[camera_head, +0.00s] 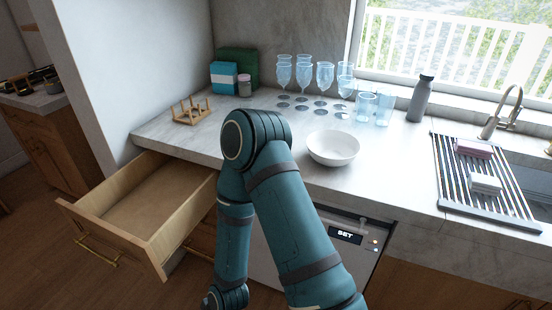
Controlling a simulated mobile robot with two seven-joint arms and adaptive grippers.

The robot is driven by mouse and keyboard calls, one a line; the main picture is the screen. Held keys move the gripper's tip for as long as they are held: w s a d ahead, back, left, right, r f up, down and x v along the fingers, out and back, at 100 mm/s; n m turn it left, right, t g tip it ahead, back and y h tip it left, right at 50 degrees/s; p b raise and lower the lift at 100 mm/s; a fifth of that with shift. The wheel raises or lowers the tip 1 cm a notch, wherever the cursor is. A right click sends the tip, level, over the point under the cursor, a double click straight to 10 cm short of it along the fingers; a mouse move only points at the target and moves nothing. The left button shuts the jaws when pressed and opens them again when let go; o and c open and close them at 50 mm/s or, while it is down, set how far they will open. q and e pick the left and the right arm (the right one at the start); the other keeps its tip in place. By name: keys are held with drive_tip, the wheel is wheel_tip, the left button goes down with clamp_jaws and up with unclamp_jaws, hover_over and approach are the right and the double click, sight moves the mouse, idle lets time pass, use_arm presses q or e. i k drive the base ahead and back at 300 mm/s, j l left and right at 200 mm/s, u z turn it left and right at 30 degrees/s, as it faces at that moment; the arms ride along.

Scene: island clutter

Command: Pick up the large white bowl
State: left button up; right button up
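The large white bowl (333,149) stands upright on the marble counter, near its front edge and right of the middle of the head view. It looks empty. One of my teal arms is in front of the counter, its bent joint just left of the bowl and apart from it in the picture. The arm's lower end runs down toward the bottom edge, and no gripper fingers show there. Neither of my grippers can be seen.
An open, empty wooden drawer (137,200) sticks out at the left. Several glasses (325,77) stand behind the bowl, with a grey bottle (420,98) to their right. A drying rack (483,185) lies by the sink. A wooden holder (191,111) stands at the left.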

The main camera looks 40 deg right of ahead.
sight(329, 147)
drive_tip(key=z, duration=1.85)
